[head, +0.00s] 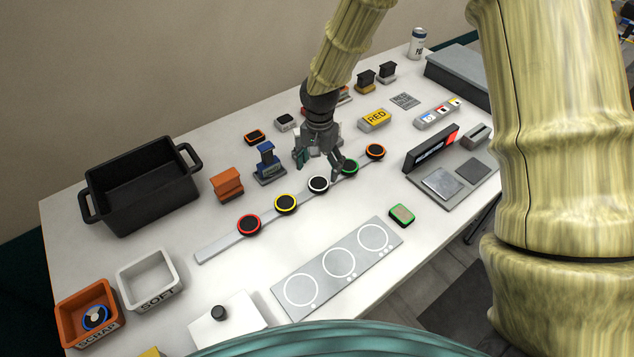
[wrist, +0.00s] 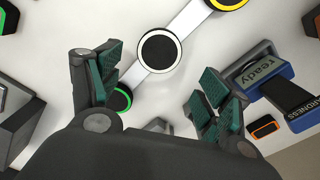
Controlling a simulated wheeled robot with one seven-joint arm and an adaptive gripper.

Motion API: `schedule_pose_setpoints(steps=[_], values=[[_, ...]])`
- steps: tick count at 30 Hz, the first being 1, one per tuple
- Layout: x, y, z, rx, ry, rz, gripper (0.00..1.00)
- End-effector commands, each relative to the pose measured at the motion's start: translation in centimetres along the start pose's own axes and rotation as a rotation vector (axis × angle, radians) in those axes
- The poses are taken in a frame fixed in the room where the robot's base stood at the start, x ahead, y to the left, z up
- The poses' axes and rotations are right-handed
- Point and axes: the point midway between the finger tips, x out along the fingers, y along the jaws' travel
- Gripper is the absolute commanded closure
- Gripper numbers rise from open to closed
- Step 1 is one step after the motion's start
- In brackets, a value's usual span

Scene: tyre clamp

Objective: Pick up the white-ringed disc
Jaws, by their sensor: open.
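The white-ringed disc (head: 318,184) has a black centre and lies on a pale strip (head: 262,236) in the middle of the table. In the wrist view the white-ringed disc (wrist: 160,50) lies ahead of the fingertips, near the top middle. My gripper (head: 320,164) is above the strip, just behind the disc. The wrist view shows my gripper (wrist: 160,88) with its two teal-padded fingers spread wide and nothing between them. The disc is apart from both fingers.
On the same strip lie a green-ringed disc (head: 350,167) close to one finger, a yellow-ringed disc (head: 285,203), a red-ringed disc (head: 249,224) and an orange-ringed disc (head: 376,151). A grey three-circle plate (head: 338,264) lies in front.

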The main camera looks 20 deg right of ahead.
Motion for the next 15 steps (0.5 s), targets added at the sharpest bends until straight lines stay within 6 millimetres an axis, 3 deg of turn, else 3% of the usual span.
schedule_pose_setpoints(steps=[15], values=[[4.2, -0.2, 0.6, 0.000, -0.002, 0.003, 0.22]])
